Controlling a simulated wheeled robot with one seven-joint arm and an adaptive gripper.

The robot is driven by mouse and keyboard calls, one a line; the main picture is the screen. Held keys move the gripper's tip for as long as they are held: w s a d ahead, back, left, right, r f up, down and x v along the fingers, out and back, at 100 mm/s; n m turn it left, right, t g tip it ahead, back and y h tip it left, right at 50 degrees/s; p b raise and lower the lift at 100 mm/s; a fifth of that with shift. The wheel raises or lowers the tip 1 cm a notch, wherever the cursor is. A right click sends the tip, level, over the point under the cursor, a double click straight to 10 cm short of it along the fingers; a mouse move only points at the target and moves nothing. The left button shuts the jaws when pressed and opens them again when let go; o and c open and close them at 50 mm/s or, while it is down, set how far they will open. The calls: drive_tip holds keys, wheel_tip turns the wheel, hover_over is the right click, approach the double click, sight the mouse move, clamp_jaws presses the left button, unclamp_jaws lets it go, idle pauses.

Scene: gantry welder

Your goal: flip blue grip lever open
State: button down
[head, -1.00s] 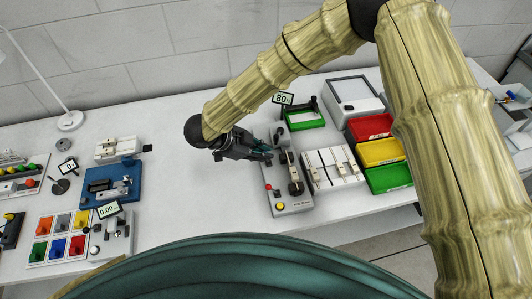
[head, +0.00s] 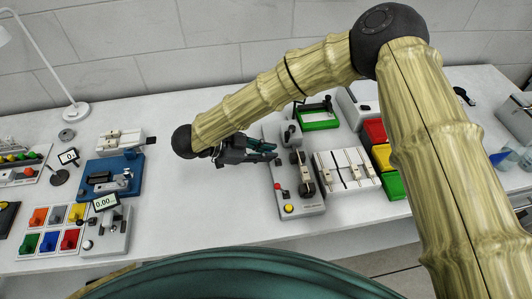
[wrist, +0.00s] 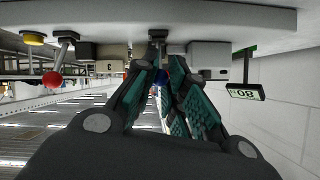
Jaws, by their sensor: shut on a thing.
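The grey welder fixture (head: 312,206) stands on the bench, with a red and a yellow button at its near end. My gripper (head: 277,157) reaches in from the left, with its fingertips at the fixture's left edge. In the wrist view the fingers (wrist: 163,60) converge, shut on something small. A bit of blue, seemingly the blue grip lever (wrist: 160,74), shows between them. The fingers hide most of it, and its angle cannot be told. In the head view the lever is hidden behind my gripper. A dark post (wrist: 157,40) stands just beyond the fingertips.
A white block unit (head: 345,168) stands close right of the fixture, with red, yellow and green bins (head: 374,131) beyond. A red-knobbed lever (wrist: 53,78) shows in the wrist view. The bench left of the fixture is clear.

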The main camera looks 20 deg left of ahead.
drive_tip(key=shift+f, duration=0.1)
drive_tip(key=c, duration=1.7)
unclamp_jaws()
wheel_tip(320, 180, up, 10)
